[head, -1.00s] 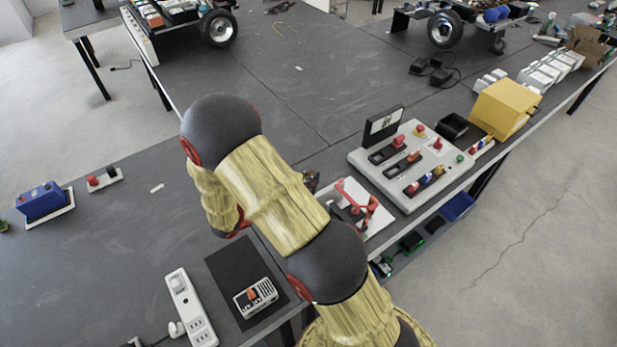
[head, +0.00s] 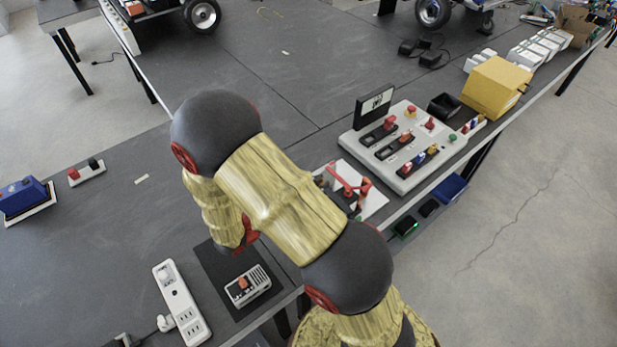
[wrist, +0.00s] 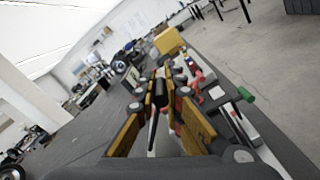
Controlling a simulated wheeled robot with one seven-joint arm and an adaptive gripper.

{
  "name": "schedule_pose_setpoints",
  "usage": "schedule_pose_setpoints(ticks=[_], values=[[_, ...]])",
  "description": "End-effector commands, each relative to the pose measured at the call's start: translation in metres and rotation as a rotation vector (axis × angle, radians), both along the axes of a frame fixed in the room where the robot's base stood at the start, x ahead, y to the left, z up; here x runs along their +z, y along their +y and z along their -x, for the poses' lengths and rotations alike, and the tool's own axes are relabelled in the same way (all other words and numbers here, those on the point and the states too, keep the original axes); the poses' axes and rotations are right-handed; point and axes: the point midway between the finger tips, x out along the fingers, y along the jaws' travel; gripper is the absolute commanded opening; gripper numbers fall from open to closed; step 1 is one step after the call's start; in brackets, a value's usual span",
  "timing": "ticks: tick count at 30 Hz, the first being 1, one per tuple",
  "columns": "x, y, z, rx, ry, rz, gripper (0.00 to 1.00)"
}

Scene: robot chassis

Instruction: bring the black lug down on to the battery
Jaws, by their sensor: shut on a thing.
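My gripper (wrist: 160,97) shows in the wrist view with its yellow-sided fingers close around a small black piece (wrist: 160,87), which I take to be the black lug. Its exact shape is too small to tell. In the head view my own arm hides most of the gripper. A blue box (head: 24,197) on a white base stands at the far left of the table in the head view. It may be the battery, but I cannot be sure. The held piece is well apart from that box.
A white plate with red levers (head: 350,190) lies right of my arm. Behind it is a grey panel with coloured knobs (head: 408,145). A power strip (head: 178,303) and a small grey box (head: 247,286) on a black mat are in front. The table's middle back is clear.

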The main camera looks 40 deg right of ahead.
Motion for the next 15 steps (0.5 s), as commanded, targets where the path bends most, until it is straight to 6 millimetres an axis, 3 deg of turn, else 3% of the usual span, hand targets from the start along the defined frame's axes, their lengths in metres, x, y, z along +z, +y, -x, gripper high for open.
schedule_pose_setpoints(ticks=[1, 15], values=[[-0.010, 0.000, 0.006, 0.001, -0.043, -0.001, 0.00], [-0.061, -0.001, 0.039, -0.002, -0.460, -0.015, 0.00]])
